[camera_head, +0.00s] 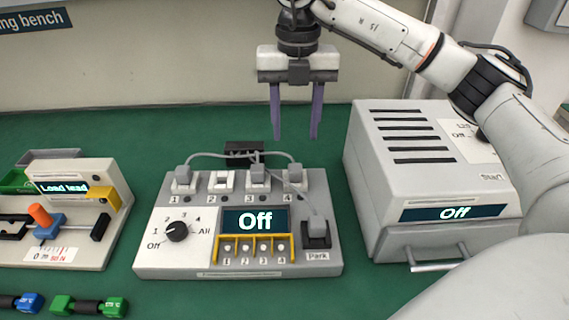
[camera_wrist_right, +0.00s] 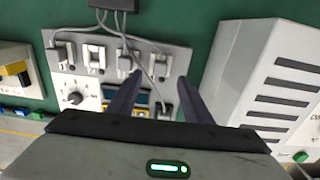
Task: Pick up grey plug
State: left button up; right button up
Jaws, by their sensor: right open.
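A grey plug (camera_head: 317,227) sits in the dark Park holder at the right front of the control box (camera_head: 160,252). It also shows in the wrist view (camera_wrist_right: 166,108), partly hidden beside my right finger. Other grey plugs sit at position 1 (camera_head: 183,173), position 3 (camera_head: 257,173) and position 4 (camera_head: 294,173). Position 2 (camera_head: 221,181) shows a white socket without a plug. My right gripper (camera_head: 296,137) is open and empty, pointing down, above and behind the box; its fingers are apart from every plug. My left gripper is not in view.
Grey cables run from a black block (camera_head: 244,152) behind the box to the plugs. A vented grey machine (camera_head: 390,180) reading "Off" stands on the right. A load test unit (camera_head: 80,220) stands on the left. Green mat (camera_head: 120,145) shows behind the box.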

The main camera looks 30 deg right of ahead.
aim_at(296, 167)
jog(key=shift+s+f, duration=0.25)
jog(key=shift+f, duration=0.35)
jog(key=shift+s+f, duration=0.25)
jog(key=shift+f, duration=0.3)
jog(key=shift+a+f, duration=0.1)
jog(key=shift+f, duration=3)
jog(key=c, duration=1.1)
jog(key=shift+r, duration=5.05)
jog(key=shift+c, duration=0.2)
